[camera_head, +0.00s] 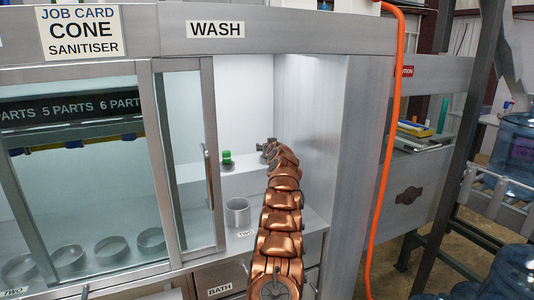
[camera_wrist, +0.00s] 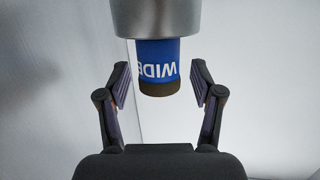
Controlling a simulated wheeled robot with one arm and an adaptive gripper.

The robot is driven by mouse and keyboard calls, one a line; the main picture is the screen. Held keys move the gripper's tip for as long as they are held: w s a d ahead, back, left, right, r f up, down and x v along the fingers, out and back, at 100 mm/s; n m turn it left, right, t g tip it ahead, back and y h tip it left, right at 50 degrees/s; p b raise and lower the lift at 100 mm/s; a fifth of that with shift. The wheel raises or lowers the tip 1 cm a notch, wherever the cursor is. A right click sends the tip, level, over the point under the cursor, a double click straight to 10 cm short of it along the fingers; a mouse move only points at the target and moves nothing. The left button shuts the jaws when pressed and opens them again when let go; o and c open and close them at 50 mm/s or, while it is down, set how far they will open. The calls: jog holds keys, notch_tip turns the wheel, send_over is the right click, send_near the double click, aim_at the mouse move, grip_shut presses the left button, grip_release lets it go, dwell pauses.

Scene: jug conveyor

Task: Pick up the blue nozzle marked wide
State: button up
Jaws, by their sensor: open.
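The blue nozzle (camera_wrist: 157,53) shows in the wrist view, with WIDE in white letters that appear upside down. It has a dark brown band at its lower end in the picture, and its other end meets a grey metal cylinder (camera_wrist: 158,16). My gripper (camera_wrist: 160,68) is open, with one finger on each side of the nozzle and a gap on both sides. In the head view my gripper (camera_head: 268,148) is inside the wash booth at the end of my copper arm. I cannot make out the blue nozzle there.
A green-topped item (camera_head: 226,158) stands on a ledge left of my gripper. A metal cup (camera_head: 238,212) stands on the lower shelf, beside my arm. A sliding glass door (camera_head: 190,150) borders the opening on the left; a booth wall (camera_head: 365,150) is on the right.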

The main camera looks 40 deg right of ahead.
grip_shut()
dwell(0.6)
jog(key=shift+r, duration=0.1)
